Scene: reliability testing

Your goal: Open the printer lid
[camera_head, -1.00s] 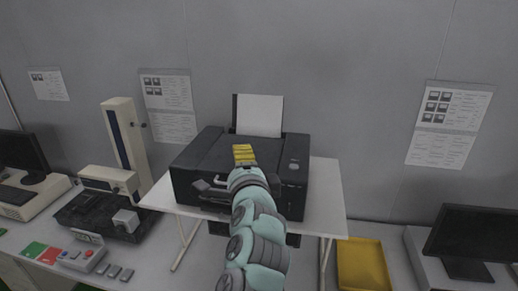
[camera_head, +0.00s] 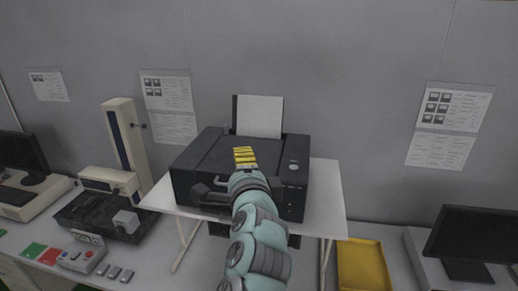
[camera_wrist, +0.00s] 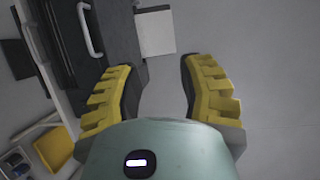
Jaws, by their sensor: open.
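The black printer (camera_head: 215,155) stands on a small white table, its lid lying flat and shut. In the wrist view the printer (camera_wrist: 110,45) is at the upper left, with a pale curved handle (camera_wrist: 90,30) on it. My gripper (camera_wrist: 157,67) is open, its two yellow-backed fingers wide apart with nothing between them. The handle lies beyond the fingertips, up and left of the gap, apart from them. In the head view my teal arm and yellow finger cover part of the printer's front; the handle cannot be told clearly there.
A white paper sheet (camera_head: 259,116) stands up at the printer's back, close to the wall. A yellow tray (camera_head: 362,265) and a monitor (camera_head: 475,235) are on the right. A cream column device (camera_head: 125,145) stands left of the printer. The white table (camera_head: 328,195) has bare room at its right.

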